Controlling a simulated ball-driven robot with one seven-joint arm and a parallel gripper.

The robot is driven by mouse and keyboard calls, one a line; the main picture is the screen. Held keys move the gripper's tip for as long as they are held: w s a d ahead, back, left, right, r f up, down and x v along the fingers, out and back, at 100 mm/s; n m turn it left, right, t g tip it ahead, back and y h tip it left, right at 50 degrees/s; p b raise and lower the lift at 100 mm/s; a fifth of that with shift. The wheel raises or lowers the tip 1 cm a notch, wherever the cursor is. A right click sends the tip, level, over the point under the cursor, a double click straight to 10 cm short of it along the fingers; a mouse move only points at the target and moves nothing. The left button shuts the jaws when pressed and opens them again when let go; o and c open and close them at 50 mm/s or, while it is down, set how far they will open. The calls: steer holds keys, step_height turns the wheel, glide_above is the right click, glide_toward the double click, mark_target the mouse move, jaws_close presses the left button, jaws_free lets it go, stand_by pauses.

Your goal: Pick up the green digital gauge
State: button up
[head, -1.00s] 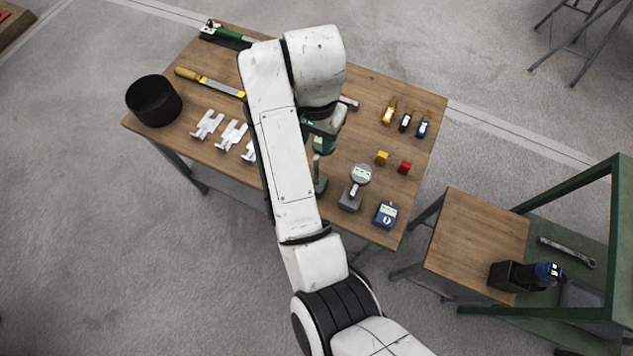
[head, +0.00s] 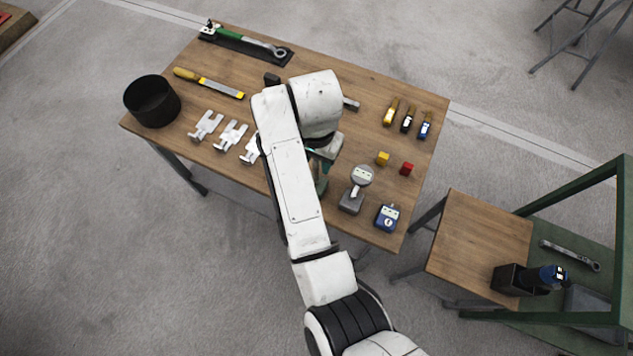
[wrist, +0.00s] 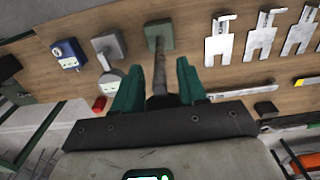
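The green digital gauge stands upright on the table, mostly hidden behind my arm in the head view; part of its green stand (head: 321,182) shows. In the wrist view its square green base (wrist: 158,36) and thin stem (wrist: 159,66) show, with the stem running toward my gripper. My gripper (wrist: 158,72) has two green fingers, spread apart on either side of the stem and a dark part at its end. A gap shows beside the stem, so the fingers look open around it. Whether they touch the gauge is hard to tell.
A grey digital gauge (head: 362,176) on a grey base and a blue meter (head: 387,217) stand close by. Yellow (head: 383,158) and red (head: 407,168) cubes lie behind them. White metal pieces (head: 230,135) lie left of my arm, beside a black bin (head: 152,101).

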jaws_close()
steer(key=shift+r, duration=0.1)
stand_by(1.1)
